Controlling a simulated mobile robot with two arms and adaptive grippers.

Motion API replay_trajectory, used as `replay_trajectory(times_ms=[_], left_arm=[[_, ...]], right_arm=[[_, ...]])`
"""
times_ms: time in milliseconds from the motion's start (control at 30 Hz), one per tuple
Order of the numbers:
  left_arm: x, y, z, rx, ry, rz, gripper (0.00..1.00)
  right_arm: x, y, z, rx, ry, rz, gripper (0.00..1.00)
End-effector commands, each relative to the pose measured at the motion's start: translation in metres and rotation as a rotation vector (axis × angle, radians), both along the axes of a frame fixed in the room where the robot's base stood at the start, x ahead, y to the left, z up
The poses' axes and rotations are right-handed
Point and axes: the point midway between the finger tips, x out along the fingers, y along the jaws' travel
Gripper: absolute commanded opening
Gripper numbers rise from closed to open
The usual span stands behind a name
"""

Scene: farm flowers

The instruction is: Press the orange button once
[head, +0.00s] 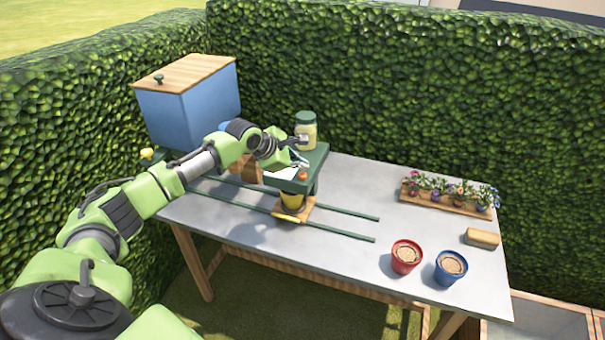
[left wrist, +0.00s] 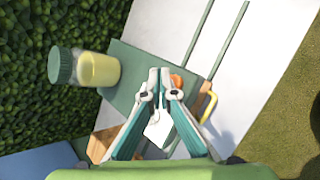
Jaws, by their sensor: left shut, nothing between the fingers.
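The orange button (head: 303,175) sits on the green stand (head: 319,155) near its front edge. In the left wrist view the orange button (left wrist: 177,81) shows partly behind my fingertips. My left gripper (head: 304,163) is shut and empty, with its fingertips above the stand close to the button. In the left wrist view the gripper (left wrist: 160,73) has its tips together just left of the button. I cannot tell whether they touch it. My right gripper is in neither view.
A jar with a green lid (head: 306,131) stands on the stand's back part. A yellow pot (head: 292,200) sits under the stand on a wooden carrier between green rails. Red (head: 406,259) and blue (head: 450,268) pots stand at the front right. A blue box (head: 190,108) is at the left.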

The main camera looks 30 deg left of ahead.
Motion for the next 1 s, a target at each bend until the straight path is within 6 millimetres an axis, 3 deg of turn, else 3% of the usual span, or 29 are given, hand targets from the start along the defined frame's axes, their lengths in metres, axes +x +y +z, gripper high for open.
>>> replay_trajectory(times_ms=[1000], left_arm=[[-0.0002, -0.0002, -0.0082, -0.001, 0.001, 0.000, 0.00]], right_arm=[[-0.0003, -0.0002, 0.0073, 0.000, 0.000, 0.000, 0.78]])
